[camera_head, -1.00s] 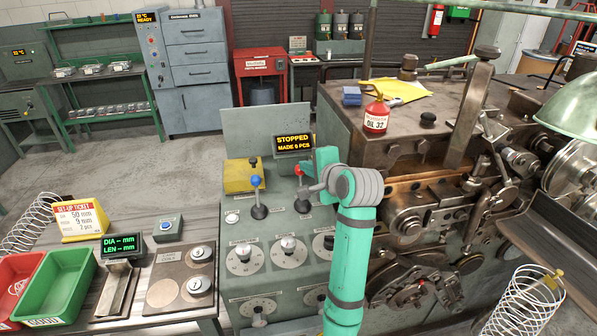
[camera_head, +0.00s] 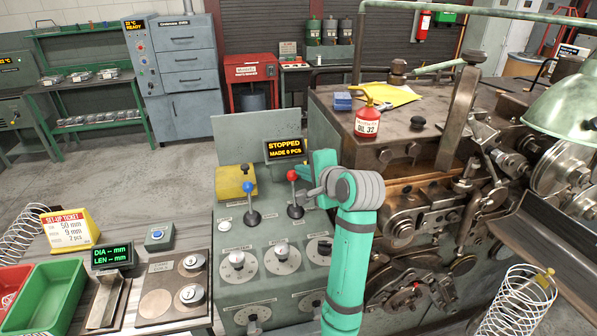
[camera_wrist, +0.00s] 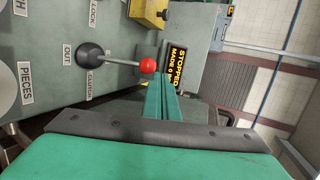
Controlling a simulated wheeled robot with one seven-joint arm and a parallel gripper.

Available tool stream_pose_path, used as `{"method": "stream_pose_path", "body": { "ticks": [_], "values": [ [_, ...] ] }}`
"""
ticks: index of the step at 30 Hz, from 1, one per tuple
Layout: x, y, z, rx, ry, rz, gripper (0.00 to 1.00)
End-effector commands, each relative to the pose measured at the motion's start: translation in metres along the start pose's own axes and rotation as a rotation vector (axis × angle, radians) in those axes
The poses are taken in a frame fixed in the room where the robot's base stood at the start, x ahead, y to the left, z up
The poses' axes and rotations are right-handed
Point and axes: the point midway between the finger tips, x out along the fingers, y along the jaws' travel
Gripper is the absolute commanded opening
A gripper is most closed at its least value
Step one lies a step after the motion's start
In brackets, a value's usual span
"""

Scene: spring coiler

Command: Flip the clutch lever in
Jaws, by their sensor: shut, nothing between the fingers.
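The clutch lever has a red ball knob (camera_head: 292,175) on a thin rod with a dark round base (camera_head: 295,211), on the grey-green control panel. In the wrist view its red knob (camera_wrist: 148,65) stands at the end of the rod, and labels reading OUT and CLUTCH (camera_wrist: 88,85) are by the base. In the head view the lever looks close to upright. My gripper (camera_head: 318,166) is just right of the red knob, with green fingers. In the wrist view the closed fingers (camera_wrist: 160,98) are together and empty, close beside the knob. Whether they touch it cannot be told.
A blue-knobbed lever (camera_head: 249,187) and a yellow box (camera_head: 232,181) are left of the clutch lever. A display (camera_head: 285,149) reading STOPPED, MADE 0 PCS stands behind it. Dials (camera_head: 282,258) lie in front. The coiler machine (camera_head: 330,125) rises to the right.

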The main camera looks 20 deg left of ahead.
Motion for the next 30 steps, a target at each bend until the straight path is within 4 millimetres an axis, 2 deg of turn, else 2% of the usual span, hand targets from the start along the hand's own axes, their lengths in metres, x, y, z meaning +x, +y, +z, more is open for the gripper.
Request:
{"method": "stream_pose_path", "body": {
  "ticks": [6,15,21,30],
  "values": [
    [-0.043,-0.02,-0.002,-0.003,0.001,-0.006,0.0],
    [-0.088,-0.041,-0.002,-0.004,-0.003,-0.004,0.0],
    [-0.1,-0.046,-0.003,-0.002,-0.002,-0.002,0.0],
    [-0.101,-0.046,-0.003,-0.002,-0.003,-0.002,0.0]
  ]
}}
